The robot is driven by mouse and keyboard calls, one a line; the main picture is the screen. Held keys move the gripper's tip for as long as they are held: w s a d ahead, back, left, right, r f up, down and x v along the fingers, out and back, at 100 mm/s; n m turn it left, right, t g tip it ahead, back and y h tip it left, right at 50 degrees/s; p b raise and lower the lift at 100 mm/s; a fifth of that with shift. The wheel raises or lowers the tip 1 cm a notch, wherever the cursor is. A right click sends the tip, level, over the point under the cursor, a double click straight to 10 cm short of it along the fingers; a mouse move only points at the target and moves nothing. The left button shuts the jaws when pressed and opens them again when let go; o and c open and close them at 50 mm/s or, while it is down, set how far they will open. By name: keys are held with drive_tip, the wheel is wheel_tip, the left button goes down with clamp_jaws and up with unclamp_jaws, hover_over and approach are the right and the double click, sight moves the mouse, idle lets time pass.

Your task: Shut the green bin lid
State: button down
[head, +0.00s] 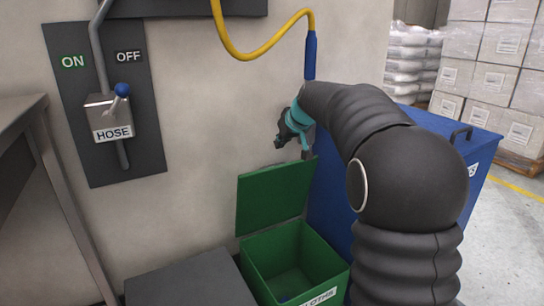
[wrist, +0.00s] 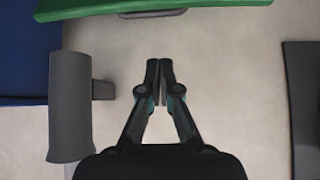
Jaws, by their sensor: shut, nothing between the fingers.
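The green bin (head: 292,270) stands on the floor by the wall, and its inside is visible. Its green lid (head: 272,197) is open and stands up on the wall side. In the wrist view a green edge with a dark handle, likely the lid (wrist: 225,3), crosses the top. My gripper (wrist: 160,70) is shut and empty, with a visible gap between its tips and the green edge. In the head view my gripper (head: 296,128) is above the lid's upper right corner, and my arm partly hides that area.
A blue bin (head: 478,150) stands right, partly behind my arm. A dark grey box top (head: 190,283) is left of the green bin. A hose lever panel (head: 135,165) is on the wall, with a yellow hose (head: 262,50) above. A grey cylinder (wrist: 70,105) is left of my gripper.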

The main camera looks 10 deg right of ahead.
drive_tip(key=w+a+f, duration=0.1)
drive_tip(key=w+f, duration=0.7)
drive_tip(key=w, duration=0.4)
drive_tip(key=shift+s+d+f+b, duration=0.15)
drive_tip(key=shift+s+f, duration=0.1)
drive_tip(key=shift+s, duration=0.45)
drive_tip(key=shift+s+d+f+b, duration=0.15)
drive_tip(key=shift+s+f, duration=0.1)
drive_tip(key=shift+s, duration=0.4)
drive_tip(key=shift+s+d+f+b, duration=0.15)
drive_tip(key=shift+s+f, duration=0.1)
drive_tip(key=shift+s, duration=0.45)
